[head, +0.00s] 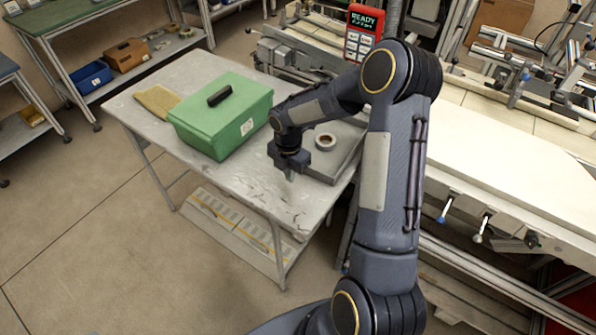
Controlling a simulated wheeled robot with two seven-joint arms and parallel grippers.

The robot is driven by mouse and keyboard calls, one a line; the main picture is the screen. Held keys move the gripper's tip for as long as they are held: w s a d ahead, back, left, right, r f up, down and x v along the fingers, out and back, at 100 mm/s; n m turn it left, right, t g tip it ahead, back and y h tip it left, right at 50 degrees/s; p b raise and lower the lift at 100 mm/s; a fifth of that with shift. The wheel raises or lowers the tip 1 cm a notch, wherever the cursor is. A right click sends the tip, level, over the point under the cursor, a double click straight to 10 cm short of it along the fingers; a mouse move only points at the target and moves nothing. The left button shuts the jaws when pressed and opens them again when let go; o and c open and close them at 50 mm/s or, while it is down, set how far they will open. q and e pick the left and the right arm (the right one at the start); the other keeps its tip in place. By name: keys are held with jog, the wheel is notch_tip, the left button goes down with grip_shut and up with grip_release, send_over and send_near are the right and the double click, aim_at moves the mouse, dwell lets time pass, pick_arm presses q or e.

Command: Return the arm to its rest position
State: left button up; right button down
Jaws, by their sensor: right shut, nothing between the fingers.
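My right arm comes in from the lower right and bends over the grey table. My right gripper (290,174) points down over the table's front part and is shut with nothing held. It is to the right of the green box and left of the grey tray. A tape reel (325,142) lies in the grey tray (343,165), apart from the gripper. The arm hides part of the tray. My left gripper is not in view.
A green lidded box (205,133) with a black handle stands on the table (247,197). A tan cloth or pad (157,101) lies behind it at left. A machine with a white bed (490,160) and a red control panel (360,34) stands at right. Shelves stand at upper left.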

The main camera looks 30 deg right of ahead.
notch_tip(320, 180, up, 9)
jog(key=shift+w+d+r+b, duration=0.15)
jog(key=shift+w+d+b, duration=0.1)
jog(key=shift+b, duration=0.1)
jog(key=s+a+r+m+t+y, duration=0.1)
jog(key=s+a+r+m+t, duration=0.3)
jog(key=s+r+m, duration=0.75)
jog(key=s+a+f+m+y, duration=0.1)
jog(key=s+a+m, duration=0.2)
jog(key=s+m, duration=0.3)
jog(key=s+a+f+m+t+y, duration=0.1)
jog(key=s+a+m, duration=0.2)
jog(key=s+m, duration=0.3)
jog(key=shift+s+a+f+t+y, duration=0.3)
jog(key=shift+s+y, duration=0.1)
jog(key=shift+s, duration=0.1)
